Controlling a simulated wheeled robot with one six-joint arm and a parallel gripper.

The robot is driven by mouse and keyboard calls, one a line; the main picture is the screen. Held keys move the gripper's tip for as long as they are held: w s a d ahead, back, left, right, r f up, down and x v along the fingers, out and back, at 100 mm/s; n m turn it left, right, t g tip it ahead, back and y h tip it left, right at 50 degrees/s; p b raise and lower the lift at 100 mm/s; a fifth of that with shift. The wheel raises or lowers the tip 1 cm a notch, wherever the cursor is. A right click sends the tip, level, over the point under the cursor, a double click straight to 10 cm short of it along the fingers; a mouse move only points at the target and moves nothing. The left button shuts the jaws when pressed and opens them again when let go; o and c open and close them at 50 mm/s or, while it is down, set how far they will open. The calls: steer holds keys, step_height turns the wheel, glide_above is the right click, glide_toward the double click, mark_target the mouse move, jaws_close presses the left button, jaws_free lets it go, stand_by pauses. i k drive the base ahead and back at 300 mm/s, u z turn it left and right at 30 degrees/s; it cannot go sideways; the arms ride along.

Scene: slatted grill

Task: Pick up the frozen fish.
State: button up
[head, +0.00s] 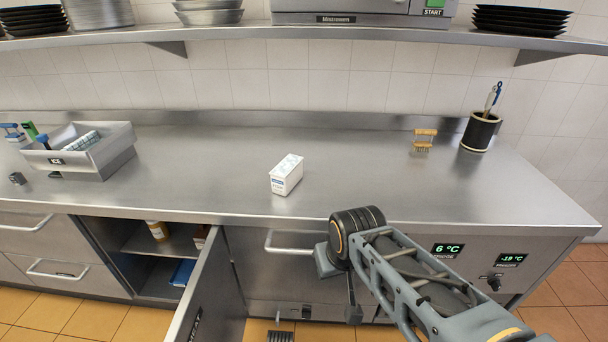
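I cannot pick out anything that is clearly a frozen fish. A small white box with a blue label (286,174) stands alone near the middle of the steel counter; its print is too small to read, so I cannot tell what it holds. My arm reaches in from the lower right, and its dark round joint is in front of the counter's front edge, to the right of and below the box. The arm is apart from the box.
A steel bin marked ICE (119,150) holds a wrapped item at the left. A cabinet door (210,285) stands open below the counter, with items on the shelves inside. A shelf (350,36) overhangs the counter.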

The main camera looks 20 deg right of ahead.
mark_target(285, 176)
steer(key=z, duration=1.55)
steer(key=i, duration=0.65)
steer(key=u, duration=3.95)
